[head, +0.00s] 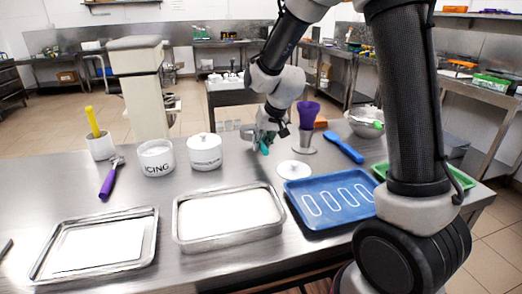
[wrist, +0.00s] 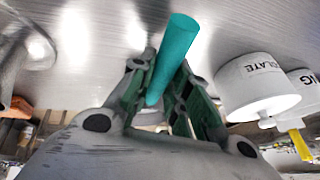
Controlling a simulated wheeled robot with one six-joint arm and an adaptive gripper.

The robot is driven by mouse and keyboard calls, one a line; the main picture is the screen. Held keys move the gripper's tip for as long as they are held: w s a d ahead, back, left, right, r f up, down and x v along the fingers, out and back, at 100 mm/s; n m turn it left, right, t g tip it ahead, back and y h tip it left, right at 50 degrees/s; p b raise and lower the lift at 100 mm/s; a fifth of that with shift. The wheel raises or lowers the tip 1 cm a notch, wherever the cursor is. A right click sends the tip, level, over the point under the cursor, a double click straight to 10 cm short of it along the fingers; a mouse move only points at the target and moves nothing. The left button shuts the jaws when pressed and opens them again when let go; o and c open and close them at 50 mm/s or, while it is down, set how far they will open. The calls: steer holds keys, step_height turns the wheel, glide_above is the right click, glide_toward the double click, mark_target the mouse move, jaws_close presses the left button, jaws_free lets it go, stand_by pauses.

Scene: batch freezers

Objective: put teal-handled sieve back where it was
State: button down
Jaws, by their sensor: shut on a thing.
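My gripper (head: 264,142) is at the back middle of the steel table, between the white lidded pot and the purple piece. It is shut on the teal handle of the sieve (head: 265,149). In the wrist view the teal handle (wrist: 174,58) sticks out between the two fingers (wrist: 165,95), tilted, with the steel table top behind it. The mesh end of the sieve is hidden in both views. I cannot tell whether the handle touches the table.
A white lidded pot (head: 204,152) and an icing pot (head: 157,158) stand left. A white lid (head: 294,170) lies in front of my gripper; a purple piece in a stand (head: 308,114) is right. Metal trays (head: 180,238) and a blue tray (head: 300,220) fill the front.

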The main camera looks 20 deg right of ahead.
mark_target(261, 160)
steer(key=shift+f, duration=1.6)
steer(key=c, duration=1.4)
jaws_free()
steer(key=shift+f, duration=0.15)
steer(key=shift+o, duration=0.2)
steer(key=v, duration=1.2)
steer(key=s+d+r, duration=0.2)
steer(key=s+d, duration=0.2)
steer(key=s, duration=0.5)
steer(key=s+d+r+h, duration=0.1)
steer(key=s+d+r, duration=0.2)
steer(key=s, duration=0.6)
steer(key=s+d+r+h, duration=0.1)
steer(key=s+d+r, duration=0.1)
steer(key=s+d, duration=0.3)
steer(key=s, duration=0.4)
steer(key=shift+d+r, duration=0.25)
steer(key=shift+d, duration=0.15)
